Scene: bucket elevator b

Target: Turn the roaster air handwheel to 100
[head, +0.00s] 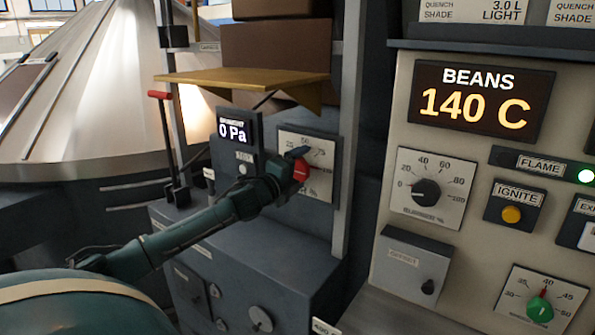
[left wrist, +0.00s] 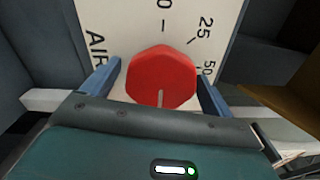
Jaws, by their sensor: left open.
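The roaster air handwheel is a red, many-sided knob (head: 301,171) on a white dial plate (head: 322,150) marked 25, 50 and 75 in the head view. In the left wrist view the red knob (left wrist: 161,77) faces me, with a pale line at its lower edge; "AIR", 25 and 50 show around it. The exact setting is unclear. My left gripper (head: 298,162) is at the knob. In the left wrist view its open blue fingers (left wrist: 160,88) stand on either side of the knob, and contact cannot be told. The gripper partly hides the dial. My right gripper is not in view.
A "0 Pa" display (head: 233,131) is left of the dial. A yellow shelf (head: 240,77) juts out above, and a grey post (head: 351,120) stands right. The control panel with the "BEANS 140 C" display (head: 481,100) and a black knob (head: 426,192) is farther right.

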